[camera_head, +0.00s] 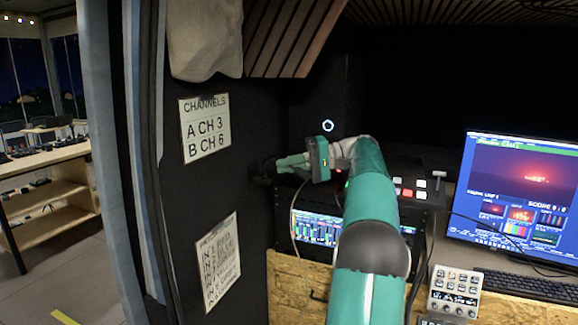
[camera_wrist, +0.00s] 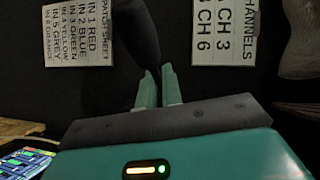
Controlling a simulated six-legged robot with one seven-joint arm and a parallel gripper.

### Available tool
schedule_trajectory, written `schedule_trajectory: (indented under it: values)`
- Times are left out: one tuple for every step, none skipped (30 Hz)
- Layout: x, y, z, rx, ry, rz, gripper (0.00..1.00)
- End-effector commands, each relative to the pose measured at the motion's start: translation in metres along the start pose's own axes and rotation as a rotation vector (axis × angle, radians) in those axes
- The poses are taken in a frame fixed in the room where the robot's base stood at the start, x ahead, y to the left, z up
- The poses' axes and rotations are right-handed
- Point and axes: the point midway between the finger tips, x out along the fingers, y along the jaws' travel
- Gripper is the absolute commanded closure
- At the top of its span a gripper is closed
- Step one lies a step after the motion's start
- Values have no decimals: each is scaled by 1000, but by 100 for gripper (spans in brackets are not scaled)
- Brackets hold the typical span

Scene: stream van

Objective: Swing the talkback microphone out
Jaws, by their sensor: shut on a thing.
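The talkback microphone shows as a dark boom or stem (camera_wrist: 138,38) in the wrist view, running from the top edge down to between my fingers. In the head view its dark end (camera_head: 262,173) sits close against the black wall panel and is hard to make out. My gripper (camera_head: 280,164) reaches left to it, with its teal fingers closed on the dark part. The fingertips (camera_wrist: 160,77) also show in the wrist view, pinching the stem's lower end. The microphone's far end is out of the wrist view.
The channels sign (camera_head: 205,126) and the patch sheet (camera_head: 218,262) hang on the black panel beside my gripper. A switcher panel (camera_head: 408,185), a rack screen (camera_head: 315,228), a monitor (camera_head: 515,190) and a keypad box (camera_head: 454,291) lie to the right. A cloth bag (camera_head: 205,40) hangs above.

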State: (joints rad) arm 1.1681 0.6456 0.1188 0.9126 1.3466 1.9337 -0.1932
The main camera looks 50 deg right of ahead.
Motion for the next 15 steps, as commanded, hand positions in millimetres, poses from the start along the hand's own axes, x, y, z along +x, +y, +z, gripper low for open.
schedule_trajectory:
  values:
    - [-1,-1,0,-3,5,0,100]
    - [-1,-1,0,-3,5,0,100]
    - [-1,-2,0,-3,5,0,100]
    - [-1,-2,0,-3,5,0,100]
    - [-1,-2,0,-3,4,0,100]
    - [-1,-2,0,-3,4,0,85]
    - [-1,-1,0,-3,4,0,79]
    - [-1,-1,0,-3,3,0,73]
    - [-1,-1,0,-2,3,0,71]
    - [-1,-1,0,-2,3,0,71]
    - [-1,-1,0,-2,2,0,71]
    - [-1,-1,0,-2,2,0,71]
    - [-1,-1,0,-2,2,0,71]
    - [-2,0,0,-1,2,0,71]
    - [-2,0,0,-1,2,0,71]
